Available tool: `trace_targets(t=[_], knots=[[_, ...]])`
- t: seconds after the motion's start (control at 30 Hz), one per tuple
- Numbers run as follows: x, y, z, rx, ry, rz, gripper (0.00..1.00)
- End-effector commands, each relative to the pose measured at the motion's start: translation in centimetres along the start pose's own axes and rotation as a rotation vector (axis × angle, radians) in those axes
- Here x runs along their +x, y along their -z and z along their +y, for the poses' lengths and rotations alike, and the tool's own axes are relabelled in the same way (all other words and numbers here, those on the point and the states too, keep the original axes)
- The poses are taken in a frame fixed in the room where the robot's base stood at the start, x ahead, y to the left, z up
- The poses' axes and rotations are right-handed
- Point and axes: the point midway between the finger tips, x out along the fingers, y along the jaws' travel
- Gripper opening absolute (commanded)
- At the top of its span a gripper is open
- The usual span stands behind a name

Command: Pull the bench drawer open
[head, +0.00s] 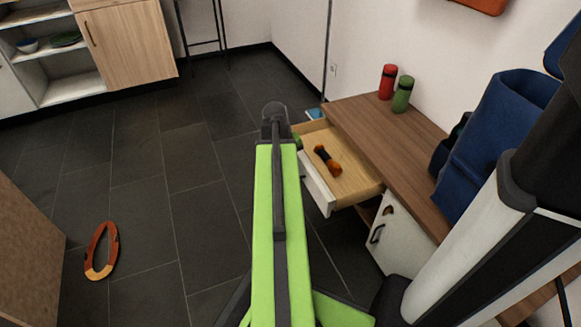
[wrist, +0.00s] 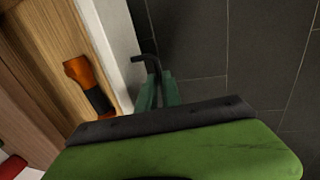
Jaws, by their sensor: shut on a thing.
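The bench (head: 385,130) has a brown wooden top and stands at the right in the head view. Its drawer (head: 317,186) is pulled out, with a white front and a bare wooden inside. An orange and black flashlight (head: 327,160) lies in the drawer and also shows in the wrist view (wrist: 88,84). In the wrist view my gripper (wrist: 157,86) is at the outer side of the white drawer front (wrist: 118,45), its green fingers shut on the dark handle (wrist: 145,58).
A red bottle (head: 388,82), a green bottle (head: 403,95) and a blue bag (head: 495,130) stand on the bench. A white cupboard door (head: 392,235) is below. An orange-brown ring (head: 101,251) lies on the floor at the left. The tiled floor between is clear.

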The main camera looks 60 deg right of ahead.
Motion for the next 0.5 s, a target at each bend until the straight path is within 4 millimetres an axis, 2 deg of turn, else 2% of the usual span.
trace_targets(t=[0.13, 0.17, 0.23, 0.5], knots=[[0.07, 0.41, 0.36, 0.004, 0.0, 0.012, 0.0], [0.08, 0.4, 0.41, 0.005, 0.0, 0.011, 0.1], [0.1, 0.37, 0.49, 0.006, 0.0, 0.011, 0.18], [0.09, 0.14, 0.61, 0.009, -0.001, 0.007, 0.18]])
